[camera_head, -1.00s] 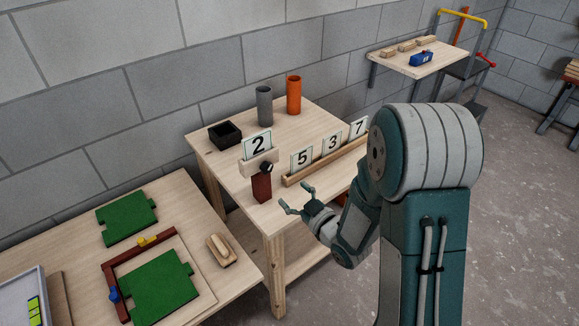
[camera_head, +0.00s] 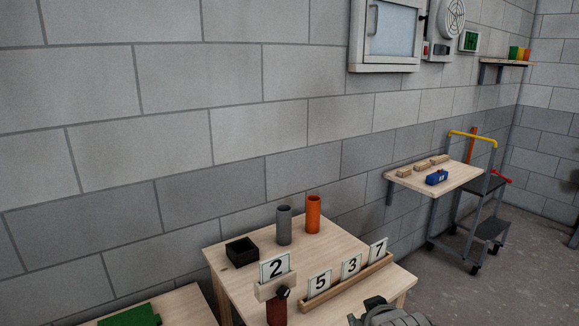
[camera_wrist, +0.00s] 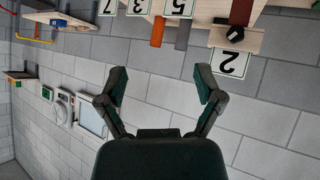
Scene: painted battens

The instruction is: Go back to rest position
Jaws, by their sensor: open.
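My gripper (camera_wrist: 160,88) shows in the wrist view with its two fingers spread wide and nothing between them. That view is upside down, and the fingers point toward the wall and the table edge. In the head view only a grey part of my arm shows at the bottom edge; the gripper's fingers are not seen there. The wooden table (camera_head: 338,252) stands in front of my arm. On it are the number cards 2 (camera_head: 275,267), 5 (camera_head: 319,283), 3 (camera_head: 351,265) and 7 (camera_head: 377,250), upright in wooden holders.
A dark red block (camera_head: 277,312) stands before card 2. A black box (camera_head: 242,251), a grey cylinder (camera_head: 284,225) and an orange cylinder (camera_head: 313,214) stand behind. A wall shelf (camera_head: 455,178) holds wooden blocks and a blue item.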

